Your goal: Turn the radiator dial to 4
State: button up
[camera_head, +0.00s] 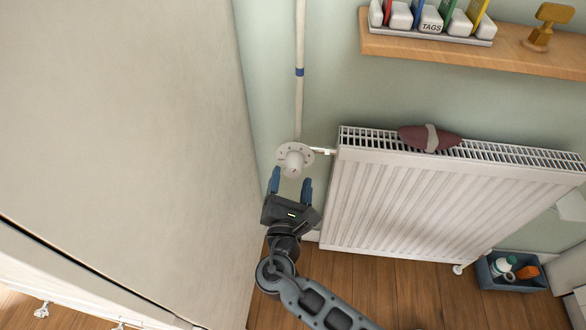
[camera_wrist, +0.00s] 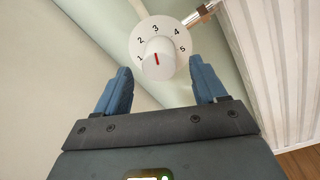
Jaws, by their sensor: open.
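The radiator dial (camera_head: 294,158) is a white round knob on a disc, at the left end of the radiator, below a vertical pipe. In the wrist view the dial (camera_wrist: 158,60) shows the numbers 1 to 5 on its disc. The red mark on the knob points up, roughly toward the 3. My gripper (camera_head: 290,178) is open, with its blue fingers spread just below and in front of the dial. In the wrist view my gripper (camera_wrist: 160,66) has a finger to each side of the knob, with gaps between; neither appears to touch it.
The white radiator (camera_head: 420,205) stands to the right, with a dark red cloth-like item (camera_head: 415,137) on top. A large beige panel (camera_head: 120,110) is close on the left. A wooden shelf (camera_head: 480,55) is above right. A blue bin (camera_head: 490,277) sits on the floor.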

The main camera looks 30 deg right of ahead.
aim_at(293, 174)
jog(key=shift+x, duration=2)
jog(key=shift+c, duration=0.3)
jog(key=c, duration=1)
jog(key=shift+f+b, duration=0.1)
jog(key=shift+b, duration=0.2)
